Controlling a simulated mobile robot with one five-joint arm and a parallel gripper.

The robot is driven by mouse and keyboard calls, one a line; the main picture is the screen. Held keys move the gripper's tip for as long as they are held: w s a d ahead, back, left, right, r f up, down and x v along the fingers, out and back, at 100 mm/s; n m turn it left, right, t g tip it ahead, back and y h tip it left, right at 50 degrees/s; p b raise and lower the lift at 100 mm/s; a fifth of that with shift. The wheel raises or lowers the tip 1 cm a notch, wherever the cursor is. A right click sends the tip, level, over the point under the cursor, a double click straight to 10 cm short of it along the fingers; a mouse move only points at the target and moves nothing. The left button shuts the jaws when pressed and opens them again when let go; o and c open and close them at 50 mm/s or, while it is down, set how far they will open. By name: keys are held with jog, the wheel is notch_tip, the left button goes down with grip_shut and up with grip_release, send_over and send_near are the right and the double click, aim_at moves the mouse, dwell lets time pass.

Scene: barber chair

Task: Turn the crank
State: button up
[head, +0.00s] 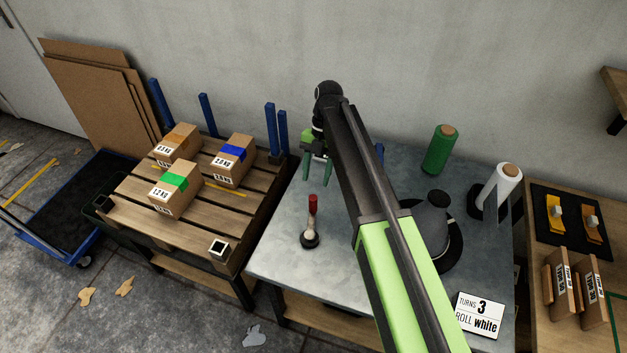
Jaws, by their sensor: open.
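The crank (311,224) stands near the left side of the grey table, in front of my gripper. It has a red grip (313,204) at the upper end, a pale arm and a round dark hub at the lower end. My gripper (316,175) is open, its green fingers pointing down above the table. In the picture it is just above the red grip, with a visible gap, and nothing shows between the fingers.
My arm hides the table's middle and part of a black round object (438,222). A green roll (440,150) and a white roll (499,190) stand at the back right. A pallet (228,203) with 3 boxes is left. The table around the crank is clear.

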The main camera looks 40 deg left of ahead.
jog(key=p+v, duration=0.4)
jog(key=v, duration=0.2)
jog(key=shift+w+r, duration=0.15)
jog(key=shift+w, duration=0.05)
